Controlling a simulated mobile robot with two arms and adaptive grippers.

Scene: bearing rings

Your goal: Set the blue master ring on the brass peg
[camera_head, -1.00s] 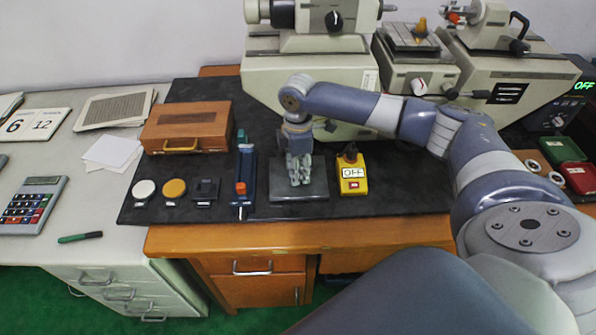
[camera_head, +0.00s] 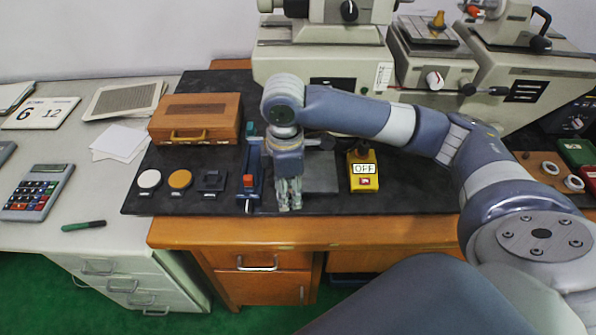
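My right gripper (camera_head: 289,196) points down over the front of the black mat, just right of the blue slide fixture with a red block (camera_head: 249,180). Its fingers are close together, and I cannot tell whether they are open or shut or whether anything is between them. A brass-coloured upright piece (camera_head: 437,20) stands on the plate of the middle grey machine; I cannot tell if it is the brass peg. I cannot make out a blue ring. My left gripper is not in view.
A dark flat plate (camera_head: 320,178) lies right of the gripper, then a yellow OFF box (camera_head: 363,170). White (camera_head: 149,179) and yellow (camera_head: 180,179) discs, a black square fixture (camera_head: 211,180) and a wooden case (camera_head: 196,118) are left. White rings (camera_head: 574,183) lie far right. Grey machines stand behind.

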